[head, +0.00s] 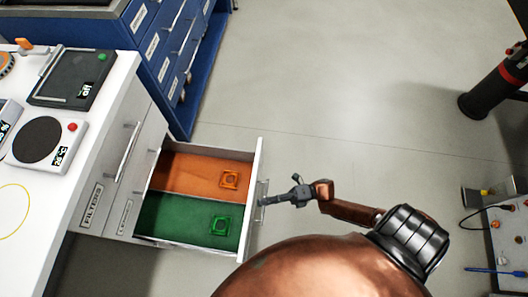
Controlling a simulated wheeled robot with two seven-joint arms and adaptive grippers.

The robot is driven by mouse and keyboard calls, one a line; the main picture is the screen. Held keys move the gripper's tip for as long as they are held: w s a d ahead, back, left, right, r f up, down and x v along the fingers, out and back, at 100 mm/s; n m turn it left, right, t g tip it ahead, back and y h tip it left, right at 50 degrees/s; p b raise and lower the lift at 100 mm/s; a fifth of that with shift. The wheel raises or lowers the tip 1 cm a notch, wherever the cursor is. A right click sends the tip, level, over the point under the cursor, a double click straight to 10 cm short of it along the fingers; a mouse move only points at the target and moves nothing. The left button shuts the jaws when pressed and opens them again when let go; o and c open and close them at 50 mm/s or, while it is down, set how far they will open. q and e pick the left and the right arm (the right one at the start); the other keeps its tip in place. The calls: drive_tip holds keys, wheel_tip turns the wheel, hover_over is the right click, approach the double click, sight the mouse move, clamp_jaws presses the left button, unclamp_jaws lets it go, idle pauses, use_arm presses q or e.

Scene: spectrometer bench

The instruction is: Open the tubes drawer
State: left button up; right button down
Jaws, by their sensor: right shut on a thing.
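A white drawer (259,160) stands pulled out from the white bench at lower left. Its inside has an orange compartment (190,172) at the back and a green compartment (175,217) in front, each with a small square piece of its own colour. The drawer's front faces right, and its label cannot be read from here. My right gripper (268,199) is shut on the drawer handle (263,188) at the outer face of the front. My left gripper is not in view.
The white bench carries a black-topped device (72,78) and a round-plated device (37,140). A closed drawer labelled FILTERS (92,205) is beside the open one. A blue drawer cabinet (165,50) stands behind. A black cylinder (490,92) stands at right. The floor between is clear.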

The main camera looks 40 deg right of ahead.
drive_tip(key=shift+s+f, duration=0.1)
drive_tip(key=shift+s, duration=0.05)
drive_tip(key=c, duration=2)
unclamp_jaws()
drive_tip(key=shift+c, duration=0.2)
drive_tip(key=shift+d, duration=0.1)
drive_tip(key=v, duration=1.2)
